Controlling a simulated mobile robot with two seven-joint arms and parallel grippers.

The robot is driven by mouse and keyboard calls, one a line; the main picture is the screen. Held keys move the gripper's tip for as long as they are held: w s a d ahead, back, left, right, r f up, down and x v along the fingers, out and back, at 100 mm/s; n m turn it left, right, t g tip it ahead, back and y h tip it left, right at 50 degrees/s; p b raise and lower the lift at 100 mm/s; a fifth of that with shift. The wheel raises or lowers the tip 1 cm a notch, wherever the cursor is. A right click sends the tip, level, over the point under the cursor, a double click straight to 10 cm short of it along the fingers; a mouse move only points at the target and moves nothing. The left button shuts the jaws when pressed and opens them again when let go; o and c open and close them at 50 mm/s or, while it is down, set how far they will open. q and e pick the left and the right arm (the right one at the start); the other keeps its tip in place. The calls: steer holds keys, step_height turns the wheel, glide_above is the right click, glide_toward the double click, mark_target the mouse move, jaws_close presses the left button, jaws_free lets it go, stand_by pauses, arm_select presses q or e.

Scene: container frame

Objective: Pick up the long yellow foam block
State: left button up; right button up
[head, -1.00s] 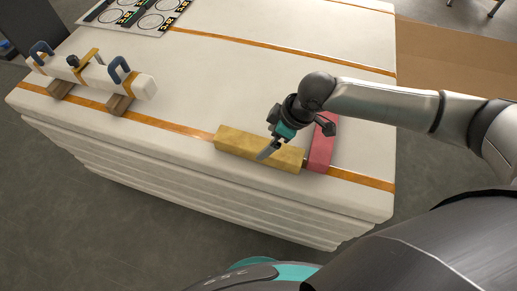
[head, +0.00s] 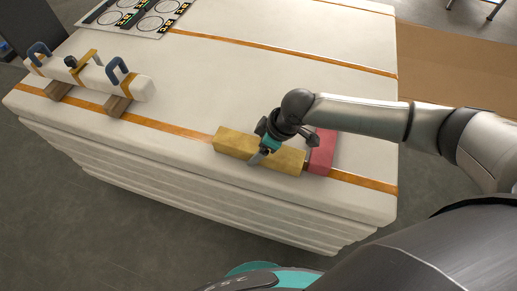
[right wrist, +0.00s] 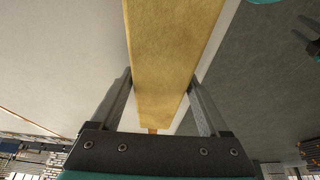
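The long yellow foam block (head: 231,145) lies on the white slab stack near its front edge. My right gripper (head: 262,156) is down at the block, right of its middle, with one finger in front of its near side. In the right wrist view the yellow block (right wrist: 172,50) runs between the two fingers of the right gripper (right wrist: 161,78), one on each side. The fingers are spread; I cannot tell whether they touch the block. A dark and teal shape at the right wrist view's right edge may be my left gripper (right wrist: 312,42); its fingers are unclear.
A red block (head: 321,153) lies at the yellow block's right end. A white beam (head: 98,77) with blue clamps rests on wooden supports at the left. A sheet with circles (head: 135,17) lies at the back. The slab's middle is clear.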

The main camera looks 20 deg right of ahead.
steer(key=c, duration=1)
steer(key=shift+o, duration=0.2)
steer(key=shift+r, duration=0.15)
